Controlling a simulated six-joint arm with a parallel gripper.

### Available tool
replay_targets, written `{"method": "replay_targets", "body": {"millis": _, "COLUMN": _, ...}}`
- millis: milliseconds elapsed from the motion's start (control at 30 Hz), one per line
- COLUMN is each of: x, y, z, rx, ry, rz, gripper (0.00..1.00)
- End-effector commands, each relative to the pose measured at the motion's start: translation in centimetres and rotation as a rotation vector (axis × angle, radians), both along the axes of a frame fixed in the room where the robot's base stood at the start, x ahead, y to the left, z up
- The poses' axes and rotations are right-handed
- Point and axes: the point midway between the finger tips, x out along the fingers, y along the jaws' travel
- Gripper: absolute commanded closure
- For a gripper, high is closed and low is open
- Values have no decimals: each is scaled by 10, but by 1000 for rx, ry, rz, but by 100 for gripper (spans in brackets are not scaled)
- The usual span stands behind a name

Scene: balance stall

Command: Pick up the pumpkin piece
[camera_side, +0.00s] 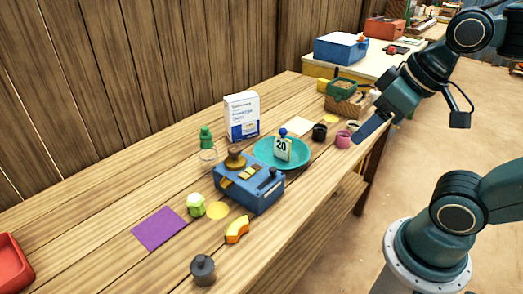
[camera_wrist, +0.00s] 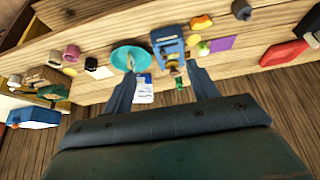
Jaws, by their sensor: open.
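The pumpkin piece (camera_side: 237,229) is a small curved orange wedge lying on the wooden table in front of the blue scale box (camera_side: 249,187). It also shows in the wrist view (camera_wrist: 201,22) near the top, beyond the fingertips and to the right of the blue box (camera_wrist: 168,44). My gripper (camera_side: 365,132) is raised over the table's right-hand side in the side view, well away from the piece. In the wrist view, the two fingers of my gripper (camera_wrist: 161,71) are spread apart with nothing held between them.
A teal plate (camera_side: 266,149) with a number card stands behind the box. Near the piece are a grey weight (camera_side: 203,269), a yellow disc (camera_side: 217,210), a light-green cup (camera_side: 195,204) and a purple cloth (camera_side: 158,229). A red tray (camera_side: 12,262) sits far left.

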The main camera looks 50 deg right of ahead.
Motion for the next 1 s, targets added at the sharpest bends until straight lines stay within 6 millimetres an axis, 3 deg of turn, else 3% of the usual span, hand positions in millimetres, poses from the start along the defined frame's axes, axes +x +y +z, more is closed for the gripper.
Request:
{"method": "replay_targets", "body": {"millis": 167, "x": 12, "y": 4, "z": -1, "rx": 41, "ry": 26, "rz": -51, "gripper": 42}}
{"method": "replay_targets", "body": {"millis": 467, "x": 54, "y": 19, "z": -11, "rx": 187, "ry": 117, "rz": -245, "gripper": 42}}
{"method": "replay_targets", "body": {"millis": 1000, "x": 136, "y": 51, "z": -62, "rx": 449, "ry": 341, "rz": -697, "gripper": 42}}
